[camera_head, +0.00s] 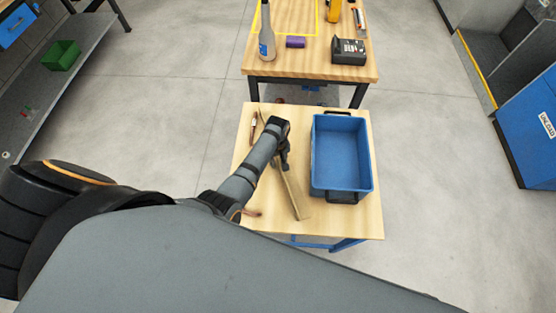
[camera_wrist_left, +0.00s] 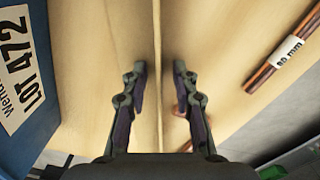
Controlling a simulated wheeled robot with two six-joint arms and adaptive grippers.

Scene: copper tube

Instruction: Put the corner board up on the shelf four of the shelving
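The corner board (camera_head: 297,200) is a long, narrow beige strip lying lengthwise on the small wooden table, left of the blue bin. In the left wrist view its ridge or edge (camera_wrist_left: 157,60) runs straight up the middle. My left gripper (camera_head: 286,161) is low over the board and hides part of it. In the left wrist view my left gripper (camera_wrist_left: 157,92) has its fingers apart, one on each side of the board's ridge; I cannot see contact. My right gripper is out of view. I cannot make out a shelf four.
The blue bin (camera_head: 316,185) stands right of the board. Copper tubes (camera_wrist_left: 278,62) with a white label lie left of it on the table (camera_head: 370,220). A workbench (camera_head: 330,70) with tools stands beyond. A grey rack (camera_head: 75,75) with a green bin (camera_head: 61,56) is far left.

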